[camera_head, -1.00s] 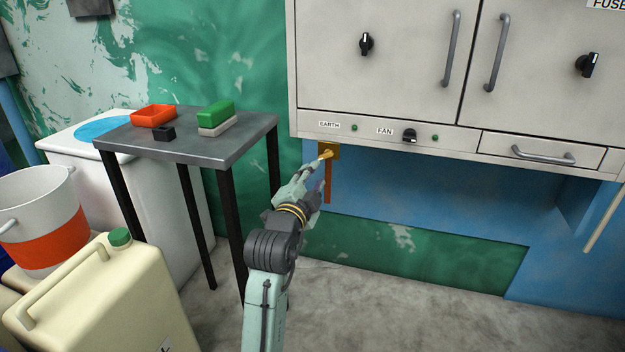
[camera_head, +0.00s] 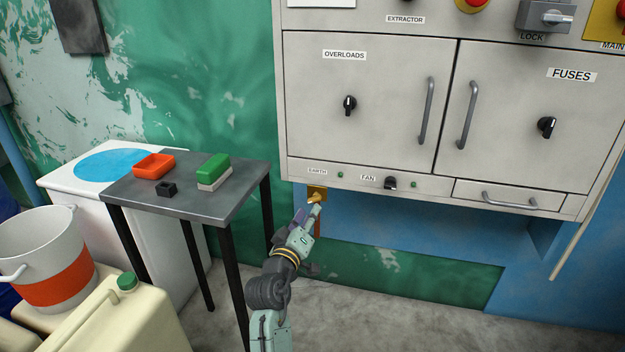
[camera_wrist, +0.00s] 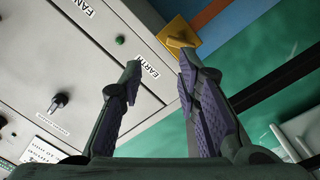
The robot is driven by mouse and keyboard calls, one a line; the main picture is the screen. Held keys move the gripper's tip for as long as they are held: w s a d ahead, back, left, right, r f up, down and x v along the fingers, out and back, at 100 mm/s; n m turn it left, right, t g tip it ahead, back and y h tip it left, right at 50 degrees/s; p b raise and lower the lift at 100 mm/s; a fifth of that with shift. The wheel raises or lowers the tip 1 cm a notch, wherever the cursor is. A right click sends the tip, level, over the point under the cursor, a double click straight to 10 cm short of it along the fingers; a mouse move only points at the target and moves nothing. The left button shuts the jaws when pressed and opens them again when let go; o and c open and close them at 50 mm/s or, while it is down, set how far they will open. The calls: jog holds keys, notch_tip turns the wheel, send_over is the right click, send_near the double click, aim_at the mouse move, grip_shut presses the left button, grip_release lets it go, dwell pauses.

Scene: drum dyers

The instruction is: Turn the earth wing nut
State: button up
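The earth wing nut (camera_head: 315,198) is a small brass-yellow piece on a brass plate (camera_head: 322,190), under the cabinet edge below the EARTH label (camera_head: 317,171). In the wrist view the nut (camera_wrist: 183,42) shows just past the tip of the right-hand finger, not between the fingers. My gripper (camera_head: 308,211) is just below and in front of the nut in the head view. In the wrist view my gripper (camera_wrist: 160,72) has its two purple-padded fingers apart with nothing between them. I cannot tell whether a fingertip touches the nut.
The grey cabinet (camera_head: 370,105) overhangs the nut, with a FAN knob (camera_head: 390,183) and a drawer (camera_head: 508,197) to its right. A metal table (camera_head: 190,203) with an orange tray (camera_head: 154,166) and a green-topped block (camera_head: 213,170) stands left. A copper strip (camera_head: 317,228) hangs below the plate.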

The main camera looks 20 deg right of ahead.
aim_at(313, 201)
jog(key=w+d+n+p, duration=0.1)
jog(key=w+n+p, duration=0.1)
jog(key=n, duration=0.3)
jog(key=w+d+f+n+y+p, duration=0.1)
jog(key=w+n+p, duration=0.2)
jog(key=n+p, duration=0.1)
jog(key=w+d+f+n+p, duration=0.1)
jog(key=w+d+n+p, duration=0.1)
jog(key=n, duration=0.4)
jog(key=shift+w+n+t+p, duration=0.3)
jog(key=shift+w+p, duration=0.1)
jog(key=shift+w, duration=0.15)
jog(key=shift+c, duration=0.5)
grip_shut()
